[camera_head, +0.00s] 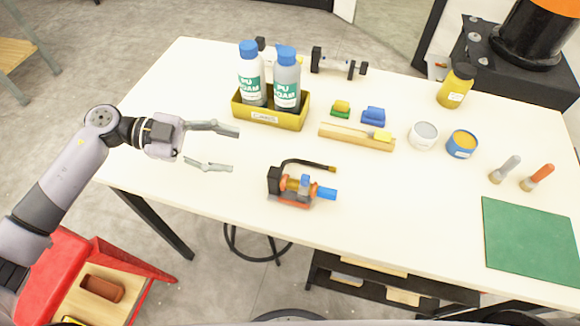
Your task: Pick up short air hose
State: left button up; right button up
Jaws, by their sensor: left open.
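A short black hose (308,163) with a brass-coloured end curves over a small orange, black and blue device (298,190) near the front edge of the table. I cannot tell whether the hose is fixed to the device or only rests against it. My left gripper (235,151) comes in from the left above the table. Its two fingers are spread, with nothing between them. The fingertips point right, toward the hose, and are apart from it. My right gripper is not in view.
The white table (395,215) has free room right of the device. A yellow bin (270,121) with two PU foam bottles (285,85) stands behind it. A wooden block (350,138), two tins (462,144), brushes (537,178) and a green mat (530,240) lie farther right.

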pick_arm(q)
jog(key=a+f+g+y, duration=0.1)
jog(key=a+f+y, duration=0.1)
jog(key=a, duration=0.1)
jog(key=p, duration=0.4)
send_near(280, 183)
jog(key=x, duration=0.6)
jog(key=shift+w+d, duration=0.15)
jog(key=shift+d, duration=0.05)
jog(key=p+x, duration=0.1)
jog(key=x, duration=0.4)
jog(key=shift+d+f, duration=0.15)
jog(key=shift+f, duration=0.05)
jog(key=shift+d+f, duration=0.2)
jog(key=shift+d, duration=0.05)
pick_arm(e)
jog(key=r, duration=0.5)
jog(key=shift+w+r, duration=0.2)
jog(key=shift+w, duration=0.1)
pick_arm(q)
jog(key=shift+a, duration=0.1)
jog(key=shift+c, duration=0.8)
grip_shut()
